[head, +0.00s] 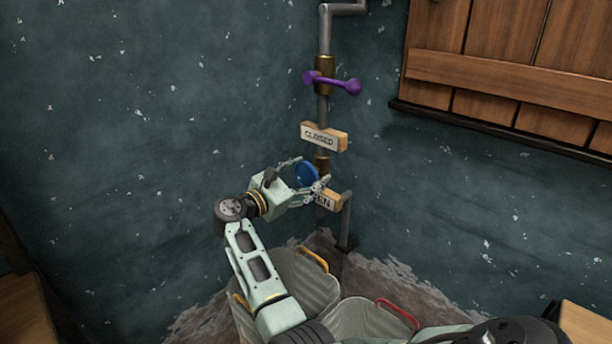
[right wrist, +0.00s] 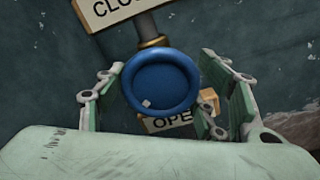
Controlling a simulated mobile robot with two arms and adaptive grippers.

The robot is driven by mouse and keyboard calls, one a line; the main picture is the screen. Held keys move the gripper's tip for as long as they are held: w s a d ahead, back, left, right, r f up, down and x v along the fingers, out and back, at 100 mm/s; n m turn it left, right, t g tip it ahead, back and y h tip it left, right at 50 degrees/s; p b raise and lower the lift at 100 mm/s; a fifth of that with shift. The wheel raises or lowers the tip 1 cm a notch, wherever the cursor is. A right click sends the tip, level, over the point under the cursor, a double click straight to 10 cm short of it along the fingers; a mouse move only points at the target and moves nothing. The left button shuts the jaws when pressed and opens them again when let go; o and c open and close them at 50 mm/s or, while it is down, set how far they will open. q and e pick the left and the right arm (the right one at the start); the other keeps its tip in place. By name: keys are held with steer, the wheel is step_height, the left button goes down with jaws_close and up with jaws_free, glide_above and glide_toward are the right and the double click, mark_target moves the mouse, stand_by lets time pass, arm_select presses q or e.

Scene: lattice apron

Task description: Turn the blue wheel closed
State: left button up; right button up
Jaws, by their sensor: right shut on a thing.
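The blue wheel (head: 306,174) sits on a brass fitting of the vertical pipe in the corner. It shows face-on in the right wrist view (right wrist: 162,84), with a small pale mark low on its rim. My right gripper (head: 305,175) is at the wheel with a finger on either side, shut on it. A "CLOSED" sign (head: 319,137) is above the wheel and an "OPEN" sign (head: 332,201) is below it, partly hidden by the gripper. My left gripper is not in view.
A purple handle (head: 333,83) is higher on the same pipe. Ribbed bins with a yellow handle (head: 313,259) and a red handle (head: 398,313) stand below my right arm. A wooden shutter (head: 510,65) with a dark ledge is on the right wall.

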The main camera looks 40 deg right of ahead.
steer(key=shift+r, duration=0.1)
steer(key=o, duration=1.2)
steer(key=shift+c, duration=0.2)
steer(key=shift+a, duration=0.15)
steer(key=a, duration=1.1)
steer(key=shift+s+a, duration=0.4)
steer(key=shift+s, duration=0.05)
